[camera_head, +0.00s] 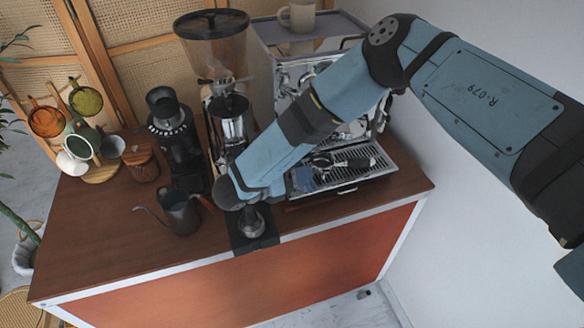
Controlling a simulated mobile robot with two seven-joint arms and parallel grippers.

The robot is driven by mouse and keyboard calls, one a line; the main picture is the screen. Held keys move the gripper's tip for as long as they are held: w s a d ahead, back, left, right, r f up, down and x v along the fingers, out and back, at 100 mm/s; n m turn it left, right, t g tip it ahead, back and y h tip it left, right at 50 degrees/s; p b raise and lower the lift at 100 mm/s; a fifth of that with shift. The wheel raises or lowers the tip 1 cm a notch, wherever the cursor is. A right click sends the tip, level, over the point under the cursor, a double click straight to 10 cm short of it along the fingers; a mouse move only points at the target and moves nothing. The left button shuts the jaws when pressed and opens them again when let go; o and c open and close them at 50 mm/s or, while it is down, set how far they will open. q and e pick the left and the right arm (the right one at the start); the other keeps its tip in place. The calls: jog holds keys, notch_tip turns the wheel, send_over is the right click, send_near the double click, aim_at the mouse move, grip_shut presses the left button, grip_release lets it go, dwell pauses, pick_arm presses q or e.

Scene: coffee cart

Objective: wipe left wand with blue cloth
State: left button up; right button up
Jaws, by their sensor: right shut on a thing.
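My right gripper (286,185) is low in front of the espresso machine (300,75), at the left end of its drip tray. It is shut; its fingertips are mostly hidden by my own wrist and forearm. A small blue patch, which looks like the blue cloth (301,179), shows right at the jaws, over the tray's left edge. The left wand is hidden behind my forearm, so I cannot tell whether the cloth touches it. My left gripper is out of view.
A portafilter-like metal piece (322,161) lies on the drip tray (350,176). Left of my wrist stand a grinder (230,122), a dark kettle (181,212) and a smaller grinder (174,130). A tamper (250,222) stands on a dark mat near the counter's front edge. The counter's front left is clear.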

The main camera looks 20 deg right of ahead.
jog(key=shift+s+f, duration=0.25)
jog(key=shift+w+a+r, duration=0.3)
jog(key=shift+w+r, duration=0.25)
jog(key=shift+r, duration=0.3)
jog(key=shift+w+a+r, duration=0.1)
jog(key=shift+w+r, duration=0.15)
jog(key=shift+r, duration=0.2)
jog(key=shift+s+f+b, duration=0.4)
jog(key=shift+s+f, duration=0.1)
jog(key=shift+f, duration=0.3)
jog(key=shift+w+a+r, duration=0.15)
jog(key=shift+w+r, duration=0.3)
jog(key=shift+r, duration=0.35)
jog(key=shift+s+f+b, duration=0.35)
jog(key=shift+f+b, duration=0.15)
jog(key=shift+s+f+b, duration=0.35)
jog(key=shift+s+f, duration=0.35)
jog(key=shift+f, duration=0.15)
jog(key=shift+a, duration=0.1)
